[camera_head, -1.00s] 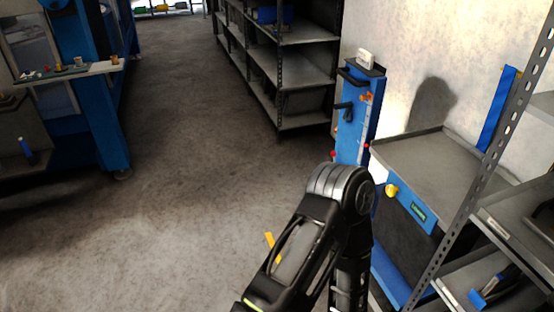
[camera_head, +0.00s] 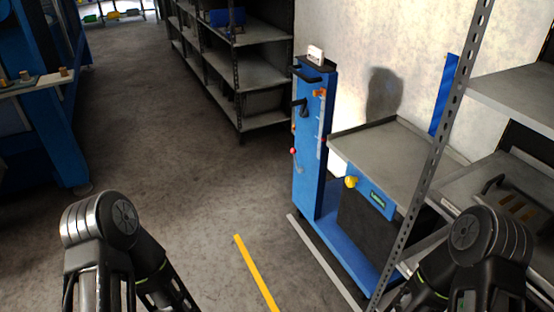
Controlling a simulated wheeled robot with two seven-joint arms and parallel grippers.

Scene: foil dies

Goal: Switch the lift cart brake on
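The lift cart stands right of centre in the head view. It has a blue upright column (camera_head: 311,150) and a grey platform (camera_head: 375,150) with a raised rim. A black handle sits near the column top, with an orange part below it. A red ball knob (camera_head: 293,151) on a lever is low on the column's left side. A yellow knob (camera_head: 351,182) sits on the blue front edge of the platform, beside a green label. I cannot tell the brake's state. My two arms show at the lower left and lower right; both grippers are out of frame, away from the cart.
A metal rack (camera_head: 495,90) with a perforated post stands close on the right and partly hides the cart. Dark shelves (camera_head: 235,85) stand behind the cart. A blue machine (camera_head: 45,120) is at the left. The floor between is clear, with a yellow line (camera_head: 255,270).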

